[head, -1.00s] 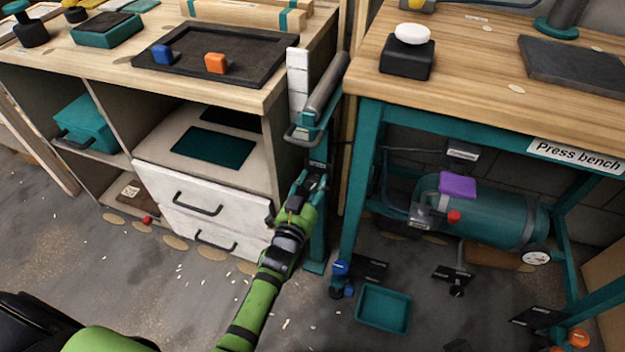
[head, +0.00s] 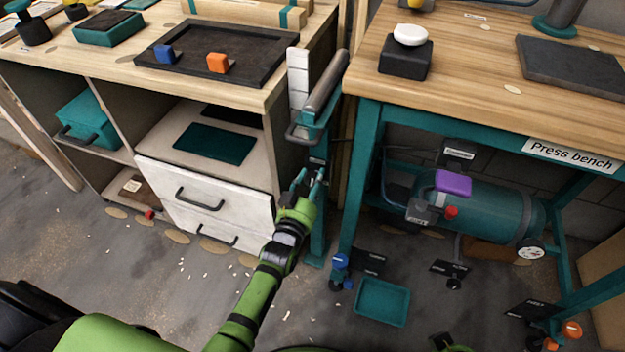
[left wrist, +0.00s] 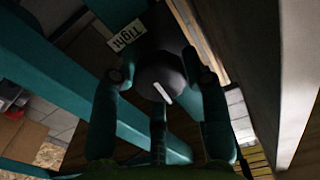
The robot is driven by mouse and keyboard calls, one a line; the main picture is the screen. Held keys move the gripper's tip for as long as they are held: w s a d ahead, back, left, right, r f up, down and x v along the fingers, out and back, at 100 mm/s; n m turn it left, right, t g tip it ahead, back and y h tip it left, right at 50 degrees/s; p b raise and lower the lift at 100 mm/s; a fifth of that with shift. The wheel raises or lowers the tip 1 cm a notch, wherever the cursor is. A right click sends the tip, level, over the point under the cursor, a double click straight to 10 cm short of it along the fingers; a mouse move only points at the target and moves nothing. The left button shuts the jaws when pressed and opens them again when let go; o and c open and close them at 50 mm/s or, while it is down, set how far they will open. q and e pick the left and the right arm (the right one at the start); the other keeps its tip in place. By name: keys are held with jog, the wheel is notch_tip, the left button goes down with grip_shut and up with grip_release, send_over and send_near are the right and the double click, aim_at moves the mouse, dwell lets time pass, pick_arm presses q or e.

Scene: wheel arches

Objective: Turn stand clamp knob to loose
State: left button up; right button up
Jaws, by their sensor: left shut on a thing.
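The stand (head: 316,235) is a teal post with a grey roller on top, between the drawer cabinet and the press bench. Its clamp knob (left wrist: 160,72) is dark and round with a white pointer line, seen close in the left wrist view. A label reading "Tight" (left wrist: 126,35) sits beside the knob, above and left of it; the pointer line does not point at it. My left gripper (head: 309,180) is at the post, shut on the knob, with one finger on each side in the left wrist view (left wrist: 162,80).
The white drawers (head: 205,200) stand close to the left of the post. The press bench leg (head: 357,185) stands close to its right. A teal tray (head: 382,302) lies on the floor near blue-knobbed fittings (head: 340,270). A teal tank (head: 490,205) sits under the bench.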

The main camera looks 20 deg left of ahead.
pick_arm(q)
jog(key=o, duration=1.2)
jog(key=shift+c, duration=0.2)
jog(key=s, duration=1.2)
jog(key=shift+a, duration=0.2)
